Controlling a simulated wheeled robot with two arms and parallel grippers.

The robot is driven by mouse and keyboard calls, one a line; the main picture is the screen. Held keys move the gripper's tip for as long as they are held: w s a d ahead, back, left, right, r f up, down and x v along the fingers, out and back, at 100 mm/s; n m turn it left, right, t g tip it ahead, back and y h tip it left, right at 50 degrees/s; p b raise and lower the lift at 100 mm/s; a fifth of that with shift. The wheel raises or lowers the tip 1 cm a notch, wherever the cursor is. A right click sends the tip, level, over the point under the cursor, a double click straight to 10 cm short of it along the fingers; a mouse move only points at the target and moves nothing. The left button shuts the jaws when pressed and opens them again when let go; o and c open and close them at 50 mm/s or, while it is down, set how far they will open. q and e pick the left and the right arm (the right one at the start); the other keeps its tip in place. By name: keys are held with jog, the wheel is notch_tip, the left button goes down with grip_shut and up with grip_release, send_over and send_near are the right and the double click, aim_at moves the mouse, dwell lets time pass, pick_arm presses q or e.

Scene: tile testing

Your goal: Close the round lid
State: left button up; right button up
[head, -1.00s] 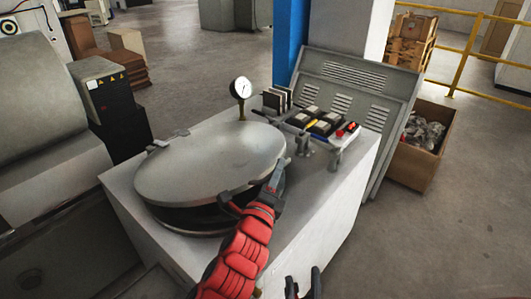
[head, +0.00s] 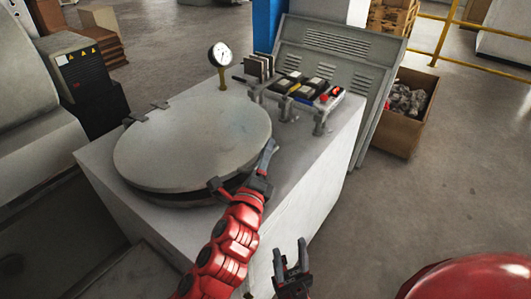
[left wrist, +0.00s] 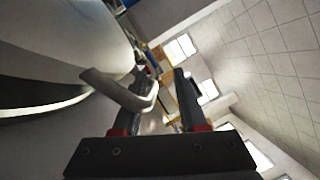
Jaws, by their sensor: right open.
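The round grey lid (head: 190,140) lies over the round opening on top of the white cabinet (head: 105,160). Hinge brackets (head: 135,117) hold it at the far left edge, and a dark gap shows under its near edge. My left gripper (head: 243,167) is at the lid's near right edge, its fingers spread apart. In the left wrist view, the lid's curved handle (left wrist: 115,90) crosses in front of one finger of the left gripper (left wrist: 160,80); I cannot tell whether they touch. My right gripper (head: 290,250) is open and empty, low in front of the cabinet.
A pressure gauge (head: 220,55) stands behind the lid. Tiles on a rack (head: 300,85) and a red button box (head: 330,97) sit at the right of the cabinet top. A louvred panel (head: 340,70) and a cardboard box (head: 405,130) stand behind.

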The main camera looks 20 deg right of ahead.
dwell(0.3)
pick_arm(q)
jog(key=p+v, duration=0.6)
jog(key=v, duration=0.9)
jog(key=shift+s+a, duration=0.2)
jog(key=shift+s, duration=0.1)
jog(key=shift+p+v, duration=0.35)
jog(key=shift+v, duration=0.5)
jog(key=shift+f, duration=0.15)
